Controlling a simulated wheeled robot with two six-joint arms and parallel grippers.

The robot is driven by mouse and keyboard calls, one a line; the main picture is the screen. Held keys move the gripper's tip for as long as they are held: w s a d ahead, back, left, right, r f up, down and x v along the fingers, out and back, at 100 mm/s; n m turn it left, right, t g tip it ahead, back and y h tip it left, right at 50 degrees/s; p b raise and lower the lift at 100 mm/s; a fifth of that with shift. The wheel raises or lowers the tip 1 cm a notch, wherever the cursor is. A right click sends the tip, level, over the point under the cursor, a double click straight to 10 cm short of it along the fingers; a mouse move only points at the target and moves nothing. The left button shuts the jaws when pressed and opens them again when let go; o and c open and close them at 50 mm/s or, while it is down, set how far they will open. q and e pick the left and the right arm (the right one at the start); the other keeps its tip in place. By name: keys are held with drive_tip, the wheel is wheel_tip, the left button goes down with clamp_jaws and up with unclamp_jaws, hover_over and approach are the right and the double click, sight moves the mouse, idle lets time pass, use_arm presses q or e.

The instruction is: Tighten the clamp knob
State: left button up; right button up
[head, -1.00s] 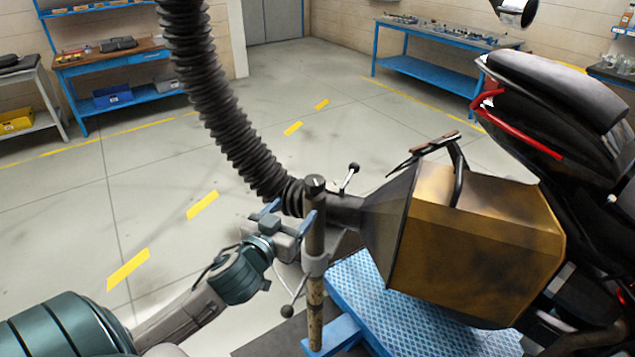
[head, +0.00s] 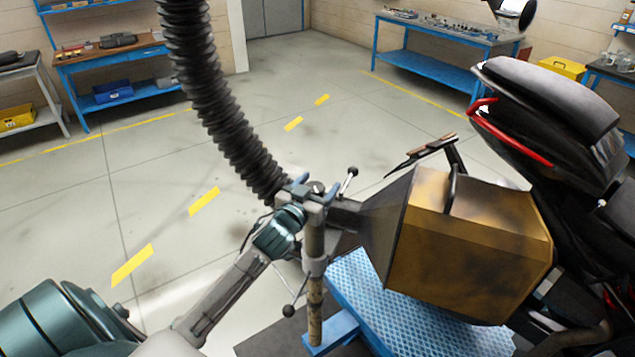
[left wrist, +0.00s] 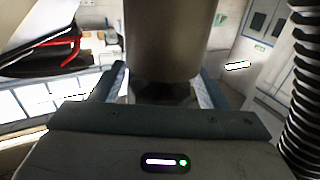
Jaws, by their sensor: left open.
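A worn metal post (head: 315,290) stands upright in front of the exhaust hood. A dark cap, possibly the clamp knob (head: 318,187), sits at its top; I cannot tell for sure. Two ball-ended levers show, one behind the post top (head: 349,175) and one low on the post (head: 290,308). My left gripper (head: 316,189) is at the post top, its fingers spread. In the left wrist view, the fingers (left wrist: 163,90) stand either side of a grey cylinder (left wrist: 165,35) with a dark faceted piece (left wrist: 163,93) below it. Contact cannot be told. My right gripper is not in view.
A black ribbed hose (head: 215,105) runs down to the hood (head: 480,235) just behind my gripper. A motorcycle (head: 555,110) stands at right, over a blue textured platform (head: 400,310). Blue benches line the back wall. The floor at left is clear.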

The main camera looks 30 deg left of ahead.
use_arm(q)
drive_tip(key=c, duration=1)
